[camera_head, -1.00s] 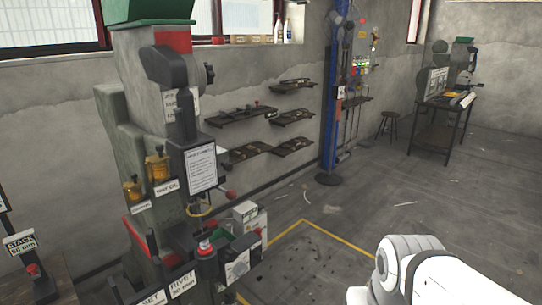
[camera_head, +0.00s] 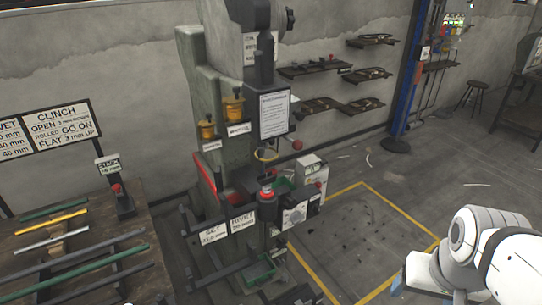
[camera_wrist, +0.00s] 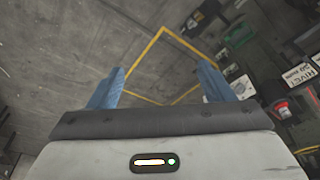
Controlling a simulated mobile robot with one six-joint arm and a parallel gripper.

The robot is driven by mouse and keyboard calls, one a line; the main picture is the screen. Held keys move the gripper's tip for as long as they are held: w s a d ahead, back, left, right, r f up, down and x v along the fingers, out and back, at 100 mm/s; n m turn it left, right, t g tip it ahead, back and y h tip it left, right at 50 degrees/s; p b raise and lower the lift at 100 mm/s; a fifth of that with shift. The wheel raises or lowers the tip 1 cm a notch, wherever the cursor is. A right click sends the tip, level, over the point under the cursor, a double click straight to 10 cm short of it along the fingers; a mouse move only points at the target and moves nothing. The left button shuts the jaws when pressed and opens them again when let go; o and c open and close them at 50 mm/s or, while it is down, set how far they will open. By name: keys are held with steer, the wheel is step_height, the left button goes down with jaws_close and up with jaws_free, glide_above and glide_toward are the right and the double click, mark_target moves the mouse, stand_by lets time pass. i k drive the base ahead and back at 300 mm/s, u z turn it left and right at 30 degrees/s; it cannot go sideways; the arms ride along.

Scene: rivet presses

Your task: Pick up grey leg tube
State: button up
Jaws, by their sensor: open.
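Several tubes lie on the wooden table at the lower left in the head view. I cannot tell which one is the leg tube. A yellow tube (camera_head: 50,222) and a green tube (camera_head: 54,211) lie behind them. In the wrist view my gripper (camera_wrist: 160,88) is open and empty, its two blue fingers apart over bare floor. It also shows at the lower right of the head view (camera_head: 399,282), far from the tubes.
A green rivet press (camera_head: 208,135) stands between the table (camera_head: 165,262) and my arm. Yellow lines (camera_head: 395,205) mark the floor beside it. Shelves (camera_head: 318,70) hang on the wall behind. A stool (camera_head: 474,92) stands at the far right. The marked floor is mostly clear.

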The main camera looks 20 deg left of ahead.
mark_target(28, 272)
steer(key=u, duration=0.25)
steer(key=k, duration=1.05)
steer(key=u, duration=1.3)
steer(key=i, duration=1.45)
steer(key=z, duration=0.6)
steer(key=k, duration=0.5)
steer(key=u, duration=0.15)
